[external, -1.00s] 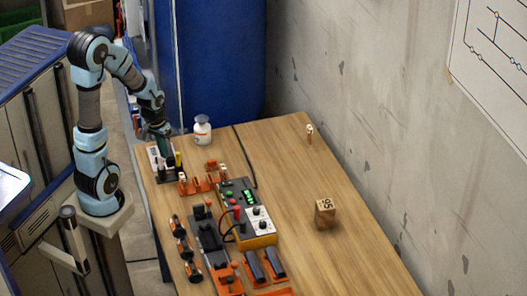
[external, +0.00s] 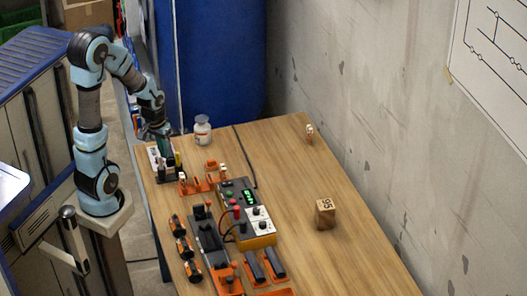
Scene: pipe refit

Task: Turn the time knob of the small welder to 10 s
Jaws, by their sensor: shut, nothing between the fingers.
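The small welder (external: 236,193) is a dark and orange-yellow box in the middle of the table. It has a lit green display (external: 249,197), coloured buttons and a white panel with two dark knobs (external: 257,211). The knob labels and pointer positions are too small to read, so I cannot tell which one is the time knob. My gripper (external: 163,155) is shut and empty, pointing down at the far left end of the table. It is over or beside a dark holder with upright tools, well apart from the welder. Its fingertips are partly hidden.
The tool holder (external: 168,178) stands under my gripper, with a white jar (external: 202,130) behind. Orange brackets (external: 196,186), black pipe pieces (external: 180,226) and a dark fixture (external: 209,240) crowd the welder's left. A wooden block (external: 325,213) stands at right. The table's right side is mostly clear.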

